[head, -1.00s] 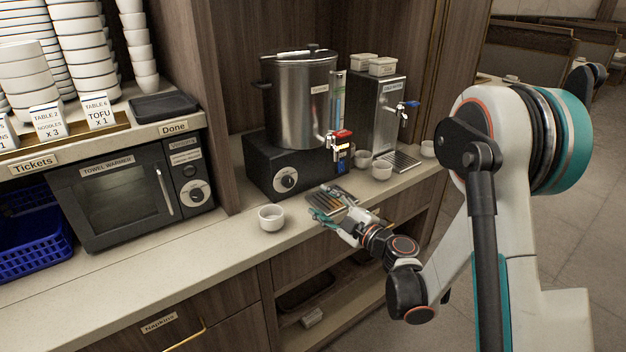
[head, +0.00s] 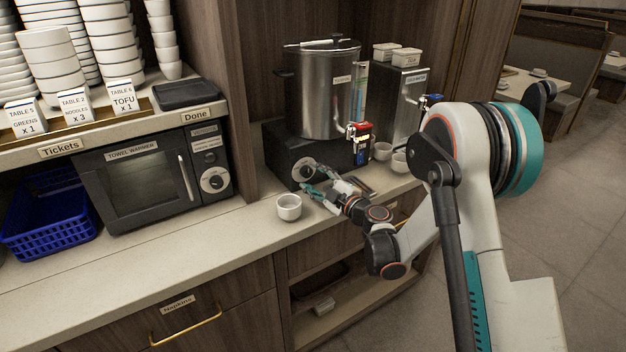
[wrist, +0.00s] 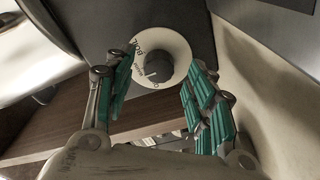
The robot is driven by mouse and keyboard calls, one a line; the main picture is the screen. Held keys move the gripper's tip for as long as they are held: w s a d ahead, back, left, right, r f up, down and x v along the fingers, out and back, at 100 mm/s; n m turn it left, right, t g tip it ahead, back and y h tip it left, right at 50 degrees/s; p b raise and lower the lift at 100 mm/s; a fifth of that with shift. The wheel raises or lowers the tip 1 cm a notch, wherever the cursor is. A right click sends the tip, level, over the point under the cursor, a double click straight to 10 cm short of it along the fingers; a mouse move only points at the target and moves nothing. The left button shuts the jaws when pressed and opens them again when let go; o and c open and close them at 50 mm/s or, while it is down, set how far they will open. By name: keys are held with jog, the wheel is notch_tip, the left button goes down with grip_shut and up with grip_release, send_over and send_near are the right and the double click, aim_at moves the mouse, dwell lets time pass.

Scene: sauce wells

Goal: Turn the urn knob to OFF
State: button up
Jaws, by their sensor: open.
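The steel urn (head: 322,92) stands on a black base (head: 278,146) on the counter. The urn knob (head: 306,172) is a dark knob on a pale round dial on the base's front. In the wrist view the knob (wrist: 158,68) lies between and beyond my open fingers, and the dial (wrist: 176,42) carries lettering, partly "BOIL"; I cannot read the setting for certain. My gripper (head: 314,180) is open and empty, close in front of the dial. The wrist view also shows my gripper (wrist: 160,92) with its teal finger pads apart on either side of the knob.
A white cup (head: 289,207) stands on the counter to the left of my gripper. A red-handled tap (head: 358,130) is on the urn's right, with more cups (head: 382,151) beyond. A towel warmer (head: 150,180) stands at the left.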

jog(key=shift+w+a, duration=0.45)
jog(key=shift+w, duration=0.1)
jog(key=c, duration=1.1)
jog(key=shift+o, duration=0.2)
jog(key=n+b, duration=0.1)
jog(key=n, duration=0.4)
jog(key=shift+r+n, duration=0.15)
jog(key=shift+n, duration=0.15)
jog(key=n+h, duration=0.1)
jog(key=n, duration=0.4)
jog(key=shift+r+n, duration=0.1)
jog(key=shift+n, duration=0.2)
